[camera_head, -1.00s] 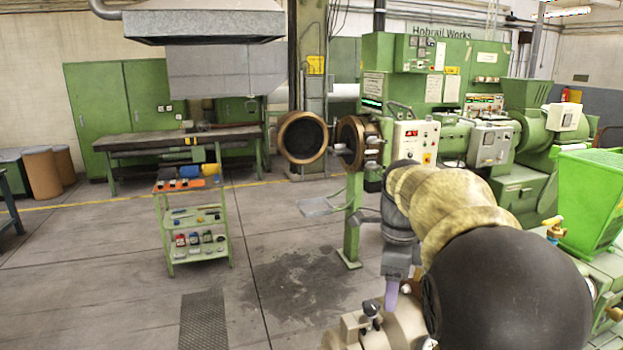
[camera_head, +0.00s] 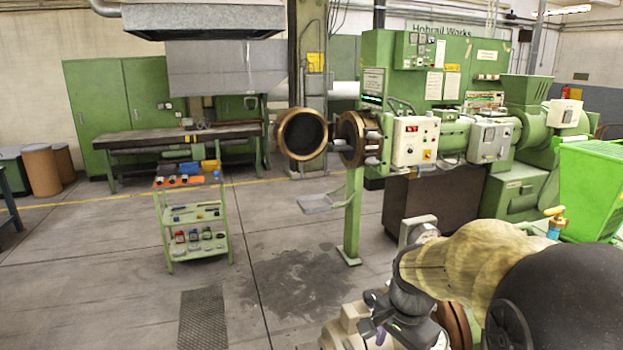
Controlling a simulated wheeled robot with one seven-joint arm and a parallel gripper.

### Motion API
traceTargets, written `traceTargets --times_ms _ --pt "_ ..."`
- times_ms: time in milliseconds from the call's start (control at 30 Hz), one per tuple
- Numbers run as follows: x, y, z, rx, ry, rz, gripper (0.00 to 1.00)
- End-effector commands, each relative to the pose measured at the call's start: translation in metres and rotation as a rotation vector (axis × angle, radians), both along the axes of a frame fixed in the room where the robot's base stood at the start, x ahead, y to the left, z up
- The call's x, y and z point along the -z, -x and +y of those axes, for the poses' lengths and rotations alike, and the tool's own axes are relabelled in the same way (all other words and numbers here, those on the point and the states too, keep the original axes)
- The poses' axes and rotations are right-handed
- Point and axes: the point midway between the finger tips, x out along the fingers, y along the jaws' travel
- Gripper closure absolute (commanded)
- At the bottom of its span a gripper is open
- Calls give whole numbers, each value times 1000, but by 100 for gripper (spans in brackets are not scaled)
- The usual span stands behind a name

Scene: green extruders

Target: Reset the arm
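My arm (camera_head: 455,262) reaches in from the lower right of the head view, with a dark rounded link and a tan, cloth-like covered part. Its grey wrist is bent downward. My gripper (camera_head: 392,332) is at the lower edge, in front of pale machine parts (camera_head: 348,325). Its fingers are small and dark against these parts, so I cannot tell whether they are open or shut, or whether they touch anything.
The green extruder (camera_head: 520,195) stands behind my arm, with its round open die head (camera_head: 302,135) to the left. A green hopper (camera_head: 590,195) is at the right. A green tool trolley (camera_head: 195,222) stands left. The floor (camera_head: 110,270) at lower left is clear.

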Motion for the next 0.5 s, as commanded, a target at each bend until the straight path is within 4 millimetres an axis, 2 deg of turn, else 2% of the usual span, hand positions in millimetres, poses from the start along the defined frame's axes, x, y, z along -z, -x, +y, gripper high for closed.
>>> traceTargets --times_ms 33,300,500 --pt "16 10 0 -88 11 -9 37" --pt "76 61 5 -629 105 -79 37" --pt "96 85 7 -870 160 -108 37"
